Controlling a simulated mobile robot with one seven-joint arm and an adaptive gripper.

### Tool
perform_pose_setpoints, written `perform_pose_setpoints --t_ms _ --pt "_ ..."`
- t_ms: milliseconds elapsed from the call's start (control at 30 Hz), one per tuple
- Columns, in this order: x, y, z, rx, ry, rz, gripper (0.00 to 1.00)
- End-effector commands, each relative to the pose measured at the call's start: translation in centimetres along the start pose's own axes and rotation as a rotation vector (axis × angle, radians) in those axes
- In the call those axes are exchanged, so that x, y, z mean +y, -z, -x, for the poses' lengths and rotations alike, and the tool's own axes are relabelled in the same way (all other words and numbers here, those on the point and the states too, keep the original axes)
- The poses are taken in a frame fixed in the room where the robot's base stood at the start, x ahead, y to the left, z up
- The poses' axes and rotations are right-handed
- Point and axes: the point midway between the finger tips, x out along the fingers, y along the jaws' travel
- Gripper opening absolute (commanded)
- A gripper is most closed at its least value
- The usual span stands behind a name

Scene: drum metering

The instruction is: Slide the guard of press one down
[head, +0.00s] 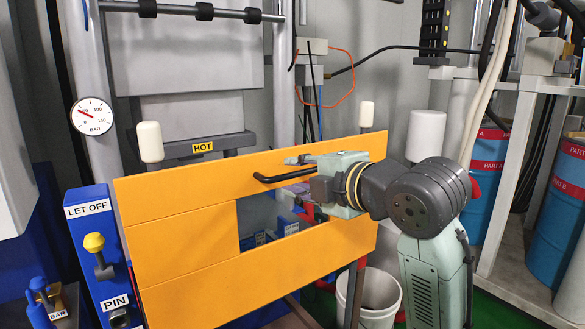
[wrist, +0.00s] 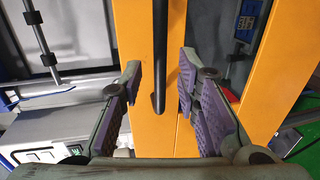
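The guard of the press is a broad orange panel (head: 190,235) with a rectangular window in it. It stands across the front of the press in the head view, and its orange face (wrist: 145,135) fills the middle of the wrist view. A black bar handle (head: 268,179) is fixed above the window. My gripper (head: 303,186) is at the handle's right part, its fingers apart. In the wrist view the handle (wrist: 159,60) runs between the two purple-padded fingers of the open gripper (wrist: 160,78), with a gap on each side. The handle's right end is hidden by my gripper in the head view.
A blue box labelled LET OFF and PIN (head: 95,235), with a yellow knob (head: 95,242), stands left of the guard. White-capped posts (head: 149,141) rise behind it. A white bucket (head: 380,295) stands below right. Blue drums (head: 560,215) stand at the right.

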Motion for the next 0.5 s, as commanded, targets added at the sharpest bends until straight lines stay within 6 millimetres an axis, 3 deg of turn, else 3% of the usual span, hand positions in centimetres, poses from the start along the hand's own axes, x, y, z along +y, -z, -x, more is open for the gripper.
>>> perform_pose_setpoints --t_ms 200,500 --pt "0.0 0.0 -1.7 0.001 0.0 -0.001 0.3" --pt "0.0 0.0 -1.9 0.0 0.0 0.0 0.28"
